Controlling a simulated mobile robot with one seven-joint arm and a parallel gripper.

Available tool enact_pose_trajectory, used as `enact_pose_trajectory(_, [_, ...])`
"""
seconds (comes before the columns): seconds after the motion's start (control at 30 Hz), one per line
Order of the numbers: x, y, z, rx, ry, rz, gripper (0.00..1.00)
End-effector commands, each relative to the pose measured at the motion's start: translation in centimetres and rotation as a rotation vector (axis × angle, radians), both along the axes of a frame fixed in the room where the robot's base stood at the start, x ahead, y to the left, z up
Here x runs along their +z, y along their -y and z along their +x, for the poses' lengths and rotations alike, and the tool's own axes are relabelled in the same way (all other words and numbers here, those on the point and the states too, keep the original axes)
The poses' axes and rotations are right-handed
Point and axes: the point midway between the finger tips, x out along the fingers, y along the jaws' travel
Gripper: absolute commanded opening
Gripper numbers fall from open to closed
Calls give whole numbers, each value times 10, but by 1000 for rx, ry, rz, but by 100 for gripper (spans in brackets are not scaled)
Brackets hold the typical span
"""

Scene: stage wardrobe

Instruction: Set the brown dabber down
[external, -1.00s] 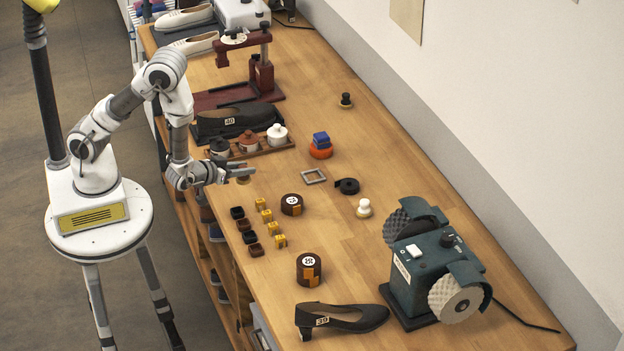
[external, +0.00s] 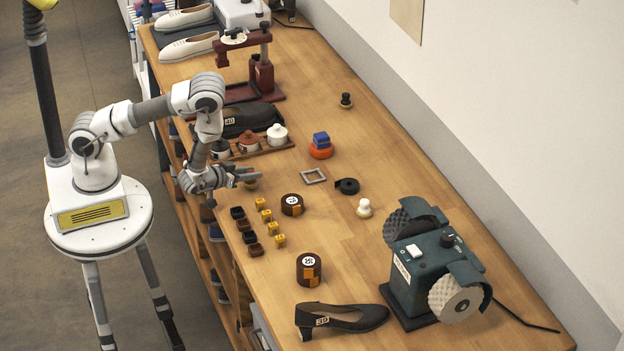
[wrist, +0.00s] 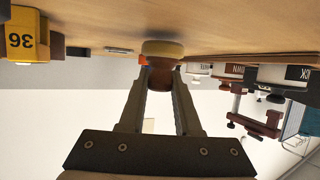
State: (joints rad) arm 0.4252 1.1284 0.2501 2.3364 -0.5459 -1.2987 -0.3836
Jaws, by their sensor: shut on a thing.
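My gripper (external: 248,175) is shut on the brown dabber (wrist: 161,76), low over the wooden workbench (external: 345,245) near its left edge. In the wrist view, which is upside down, my gripper's fingers (wrist: 161,92) hold the dabber's dark brown handle between their tips. Its tan round pad (wrist: 162,48) points at the bench top. The pad is very close to the wood; I cannot tell whether it touches. In the external view the fingers hide most of the dabber, and only a little of the pad shows below them.
Several small dark blocks (external: 243,224) and yellow number blocks (external: 267,216) lie just in front. A round brown tin (external: 292,205) is to the right. A rack with lidded jars (external: 277,135) stands behind. A grey square frame (external: 313,176) lies right, with bare wood between.

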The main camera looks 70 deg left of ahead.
Motion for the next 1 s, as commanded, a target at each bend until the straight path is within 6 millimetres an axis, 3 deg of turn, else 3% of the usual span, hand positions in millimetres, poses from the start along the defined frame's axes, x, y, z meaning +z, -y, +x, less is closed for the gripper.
enact_pose_trajectory(0.5, [-10, 0, 0, 0, 1, 0, 0])
enact_pose_trajectory(0.53, [-10, 0, 0, 0, 0, -1, 34])
enact_pose_trajectory(0.7, [-9, 0, 0, 0, 0, 0, 62])
enact_pose_trajectory(1.0, [-8, 0, 0, 0, 0, 0, 62])
